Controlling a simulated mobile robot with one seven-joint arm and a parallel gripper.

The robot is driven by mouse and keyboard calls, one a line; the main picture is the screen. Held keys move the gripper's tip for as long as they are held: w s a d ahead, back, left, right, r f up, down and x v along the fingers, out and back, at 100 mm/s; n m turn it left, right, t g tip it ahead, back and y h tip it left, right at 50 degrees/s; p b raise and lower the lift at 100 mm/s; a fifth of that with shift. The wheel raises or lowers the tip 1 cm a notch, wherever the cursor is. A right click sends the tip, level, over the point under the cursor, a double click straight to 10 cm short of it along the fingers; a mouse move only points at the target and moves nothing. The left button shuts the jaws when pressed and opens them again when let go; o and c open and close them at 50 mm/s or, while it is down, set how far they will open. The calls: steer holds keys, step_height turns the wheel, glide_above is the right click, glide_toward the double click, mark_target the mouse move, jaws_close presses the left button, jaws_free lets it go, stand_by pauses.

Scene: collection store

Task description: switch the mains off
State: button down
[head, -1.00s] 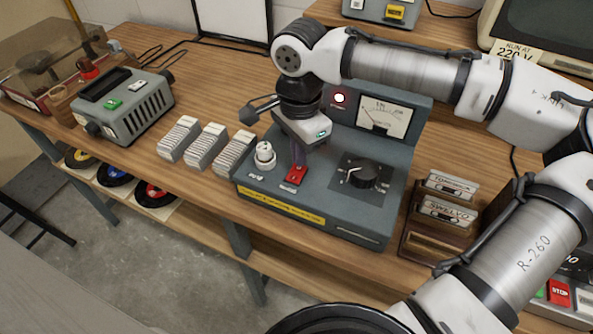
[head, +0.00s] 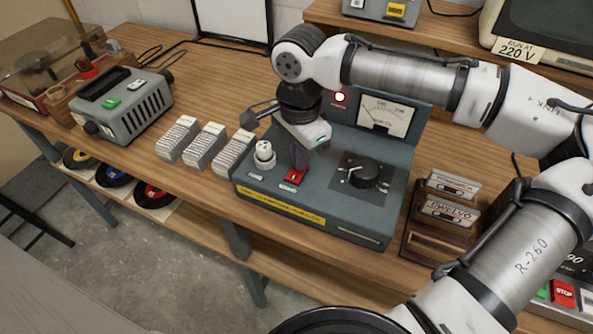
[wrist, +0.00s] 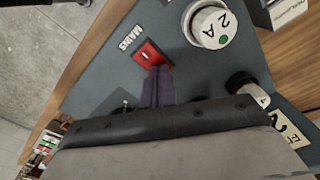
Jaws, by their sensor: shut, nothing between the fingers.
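The red mains switch (head: 295,176) sits on the sloping top of the grey-blue power unit (head: 330,207). In the wrist view the red switch (wrist: 149,54) lies beside a "MAINS" label. My gripper (head: 298,168) is shut and empty, pointing down at the switch. In the wrist view its dark fingertips (wrist: 157,70) are right at the switch's edge and cover part of it; I cannot tell whether they touch. The switch's exact tilt is unclear. The lamp (head: 340,97) on the unit's upright panel glows.
A white fuse holder (head: 264,154) stands left of the switch, marked 2 A in the wrist view. A black knob (head: 364,174) is to the right, and a meter (head: 384,115) behind. Card stacks (head: 205,145) stand left of the unit; a cassette rack (head: 447,210) stands right.

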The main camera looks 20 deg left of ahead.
step_height(320, 180, up, 7)
steer(key=p, duration=0.6)
steer(key=shift+f, duration=0.1)
stand_by(0.3)
stand_by(0.4)
